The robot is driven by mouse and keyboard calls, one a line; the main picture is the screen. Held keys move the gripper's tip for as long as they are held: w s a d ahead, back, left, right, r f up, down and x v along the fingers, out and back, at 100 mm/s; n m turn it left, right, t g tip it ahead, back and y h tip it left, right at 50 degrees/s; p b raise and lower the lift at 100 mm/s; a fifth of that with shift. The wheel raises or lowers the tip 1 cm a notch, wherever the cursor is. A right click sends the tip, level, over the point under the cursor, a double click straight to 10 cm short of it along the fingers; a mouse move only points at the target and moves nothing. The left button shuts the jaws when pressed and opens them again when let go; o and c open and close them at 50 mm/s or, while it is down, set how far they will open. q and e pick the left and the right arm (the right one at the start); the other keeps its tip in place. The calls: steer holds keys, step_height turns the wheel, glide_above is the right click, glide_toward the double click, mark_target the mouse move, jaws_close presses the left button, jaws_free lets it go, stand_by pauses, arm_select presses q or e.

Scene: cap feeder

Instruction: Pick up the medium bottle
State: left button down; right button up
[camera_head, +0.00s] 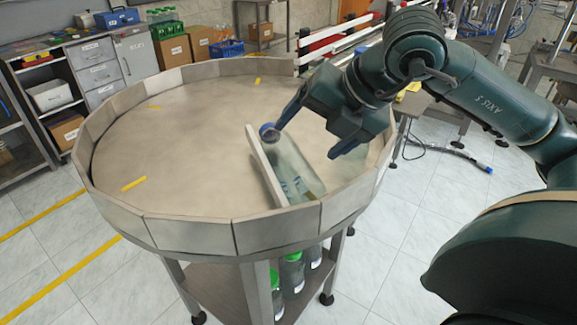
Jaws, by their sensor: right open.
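The medium bottle (290,170) is clear with a blue cap and lies on the round feeder table (150,130), near its front right rim. It rests along the right side of a thin upright divider (262,160). Its cap end points to the back left, and its lower end is close to the rim wall. My right gripper (302,146) is open above the bottle, with one finger by the blue cap and the other to the right of the bottle. I cannot tell whether a finger touches it. My left gripper is not in view.
A low wall of pale panels (183,234) rings the table. Several bottles with green caps (291,270) stand on the shelf below. Drawers (93,52), a cabinet (135,50) and cardboard boxes (173,52) stand behind. A conveyor (330,40) runs at the back right. The table's left half is mostly clear.

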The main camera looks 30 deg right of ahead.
mark_target(295, 148)
steer(key=shift+p+x, duration=0.4)
steer(key=shift+x, duration=2.95)
steer(key=shift+w+d, duration=0.1)
steer(key=shift+c, duration=0.6)
steer(key=shift+r, duration=0.1)
steer(key=c, duration=1)
